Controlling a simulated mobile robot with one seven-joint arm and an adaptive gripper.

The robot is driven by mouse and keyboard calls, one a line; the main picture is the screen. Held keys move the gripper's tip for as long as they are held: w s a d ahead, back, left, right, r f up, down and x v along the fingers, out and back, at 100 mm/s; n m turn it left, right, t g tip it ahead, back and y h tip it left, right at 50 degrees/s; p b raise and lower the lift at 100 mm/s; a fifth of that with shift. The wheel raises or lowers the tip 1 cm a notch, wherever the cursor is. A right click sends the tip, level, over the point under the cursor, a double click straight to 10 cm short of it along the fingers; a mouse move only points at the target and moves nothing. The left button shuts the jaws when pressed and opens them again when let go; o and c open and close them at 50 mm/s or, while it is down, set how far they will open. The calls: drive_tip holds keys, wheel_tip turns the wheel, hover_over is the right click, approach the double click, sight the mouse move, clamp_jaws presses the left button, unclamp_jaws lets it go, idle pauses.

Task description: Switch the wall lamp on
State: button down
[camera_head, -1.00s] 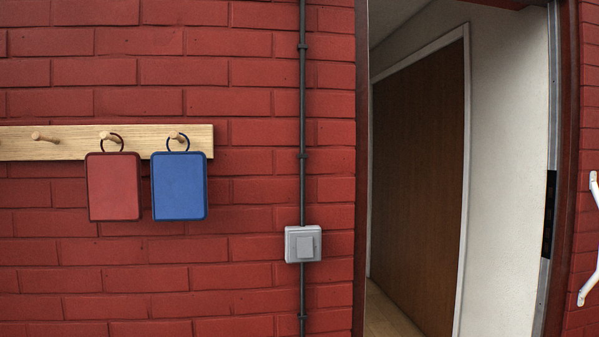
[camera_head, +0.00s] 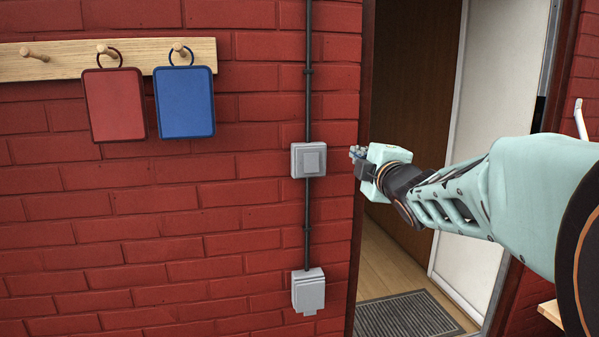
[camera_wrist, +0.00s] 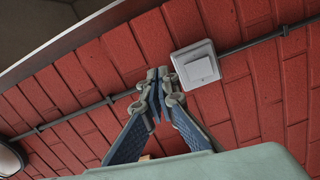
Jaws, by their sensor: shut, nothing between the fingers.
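A grey square wall switch (camera_head: 309,160) with a rocker plate sits on the red brick wall beside the doorway, on a vertical dark conduit. It also shows in the wrist view (camera_wrist: 196,66), tilted, just right of the fingertips. My gripper (camera_head: 356,153) is to the right of the switch in the head view, in front of the door frame. In the wrist view my gripper (camera_wrist: 156,80) has its two blue-padded fingers together at the tips with nothing between them. The fingertips look apart from the switch.
A wooden peg rail (camera_head: 60,60) holds a red board (camera_head: 114,105) and a blue board (camera_head: 185,103) left of the switch. A grey box (camera_head: 308,291) is lower on the conduit (camera_head: 308,100). An open doorway with a grey mat (camera_head: 405,318) is at right.

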drive_tip(key=s+a+f+n+g+y, duration=0.1)
drive_tip(key=a+f+n, duration=0.1)
drive_tip(key=a+f, duration=0.4)
drive_tip(key=shift+s+n+g, duration=0.25)
drive_tip(key=shift+n+g, duration=0.05)
